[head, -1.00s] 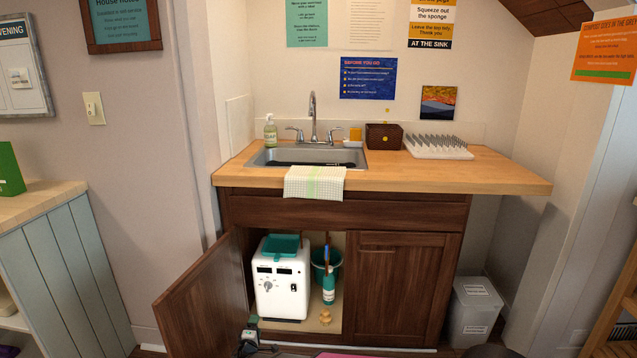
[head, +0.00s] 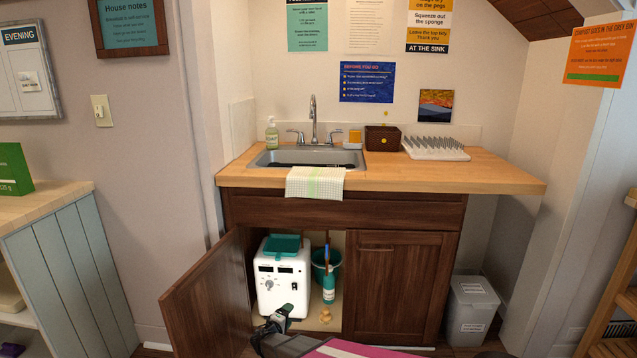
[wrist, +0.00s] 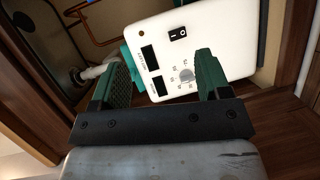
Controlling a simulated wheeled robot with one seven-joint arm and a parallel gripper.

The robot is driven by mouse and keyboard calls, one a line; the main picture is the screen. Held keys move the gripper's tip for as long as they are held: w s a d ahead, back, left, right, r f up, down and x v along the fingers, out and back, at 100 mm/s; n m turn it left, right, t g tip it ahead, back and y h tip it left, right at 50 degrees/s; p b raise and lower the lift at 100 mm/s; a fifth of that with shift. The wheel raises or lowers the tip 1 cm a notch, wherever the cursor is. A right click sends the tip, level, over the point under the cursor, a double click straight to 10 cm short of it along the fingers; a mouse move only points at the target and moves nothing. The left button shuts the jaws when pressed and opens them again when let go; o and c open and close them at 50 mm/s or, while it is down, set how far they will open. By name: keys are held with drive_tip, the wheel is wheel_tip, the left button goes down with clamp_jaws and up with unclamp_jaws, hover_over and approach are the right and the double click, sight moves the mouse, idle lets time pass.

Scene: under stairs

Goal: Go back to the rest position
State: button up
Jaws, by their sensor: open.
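My gripper (head: 283,312) is low in front of the open sink cabinet in the head view, at the lower front of the white machine. In the wrist view my gripper (wrist: 160,85) is open, with its two green fingers apart and nothing held between them. The white machine (wrist: 213,45), with a dial, dark displays and a switch, lies beyond the fingertips there. In the head view the same white machine (head: 283,285) stands upright inside the cabinet with a teal piece (head: 281,245) on top.
The cabinet's left door (head: 208,295) stands open beside my arm. A teal bucket (head: 321,262) and a teal bottle (head: 328,287) stand right of the machine. A tan object (head: 325,317) lies on the cabinet floor. A grey bin (head: 472,310) stands at right. The counter (head: 500,172) overhangs above.

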drive_tip(key=s+d+r+m+g+h, duration=0.1)
drive_tip(key=s+d+r+m+g, duration=0.15)
drive_tip(key=d, duration=0.55)
drive_tip(key=s+d+r+m+g, duration=0.2)
drive_tip(key=d+r+m+g, duration=0.15)
drive_tip(key=d, duration=0.45)
drive_tip(key=s+d+r+m+g+h, duration=0.15)
drive_tip(key=d+r+g, duration=0.25)
drive_tip(key=d, duration=0.4)
drive_tip(key=s+d+r+m+g+y, duration=0.4)
drive_tip(key=s+d+r+y, duration=0.3)
drive_tip(key=s+r+y, duration=0.2)
drive_tip(key=shift+s+d+r+g, duration=0.2)
drive_tip(key=shift+s+d+g, duration=0.1)
drive_tip(key=shift+s, duration=0.9)
drive_tip(key=shift+m, duration=0.25)
